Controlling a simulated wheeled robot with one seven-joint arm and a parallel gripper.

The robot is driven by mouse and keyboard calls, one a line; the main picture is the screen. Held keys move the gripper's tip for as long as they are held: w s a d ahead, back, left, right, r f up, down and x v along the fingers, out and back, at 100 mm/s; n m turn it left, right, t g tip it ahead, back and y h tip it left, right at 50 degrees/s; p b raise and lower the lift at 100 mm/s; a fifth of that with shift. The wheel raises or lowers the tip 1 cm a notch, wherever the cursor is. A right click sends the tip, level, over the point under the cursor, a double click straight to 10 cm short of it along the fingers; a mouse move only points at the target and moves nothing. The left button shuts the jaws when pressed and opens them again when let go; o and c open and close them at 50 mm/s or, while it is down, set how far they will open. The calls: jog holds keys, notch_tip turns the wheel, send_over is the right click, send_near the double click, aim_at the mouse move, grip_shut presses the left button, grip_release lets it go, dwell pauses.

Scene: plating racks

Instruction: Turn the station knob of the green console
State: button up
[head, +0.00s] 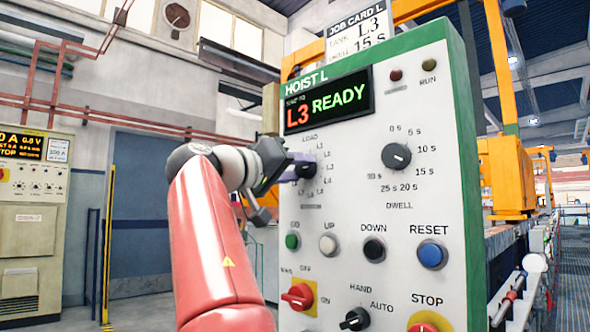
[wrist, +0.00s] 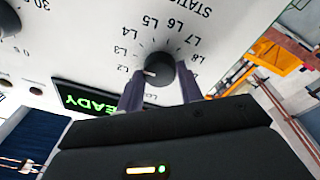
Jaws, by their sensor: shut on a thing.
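The green console (head: 455,140) has a white front and green edges. Its station knob (head: 306,170) is black and round, at the left of the panel; in the wrist view the knob (wrist: 160,70) sits inside a ring of marks, L2 to L8 legible. A pale pointer line on it faces the L2–L3 side. My gripper (head: 296,171) is at the knob; in the wrist view its two fingers (wrist: 161,86) are shut on the knob's sides. The display (head: 328,100) reads L3 READY. The job card (head: 357,38) on top reads L3, 15 s.
On the same panel are a dwell knob (head: 397,156), a blue reset button (head: 432,253), a red-and-yellow switch (head: 298,296) and a stop button (head: 424,322). Another console (head: 30,215) stands at far left. A yellow hoist frame (head: 505,170) stands behind at right.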

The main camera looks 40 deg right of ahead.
jog(key=o, duration=1)
jog(key=a, duration=0.2)
jog(key=a+b, duration=0.1)
jog(key=a, duration=0.2)
jog(key=a+f, duration=0.1)
jog(key=a, duration=0.1)
jog(key=shift+s+a, duration=0.3)
jog(key=shift+a, duration=0.05)
